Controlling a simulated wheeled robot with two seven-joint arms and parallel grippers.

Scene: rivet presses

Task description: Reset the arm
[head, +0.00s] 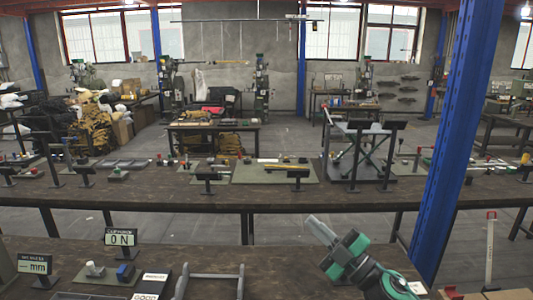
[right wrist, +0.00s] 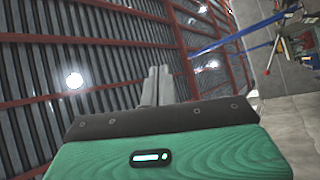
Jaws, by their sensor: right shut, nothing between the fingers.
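My right gripper (head: 322,230) shows at the lower right of the head view, raised over the near workbench (head: 210,257). Its grey fingers are together with nothing between them, and it points up and to the left. In the right wrist view the gripper (right wrist: 158,72) also has its fingers together, with the ceiling behind them. The green wrist body fills the bottom of that view. My left gripper does not show in either view.
A blue post (head: 452,140) rises on the right. A long bench (head: 230,198) with fixtures crosses beyond.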

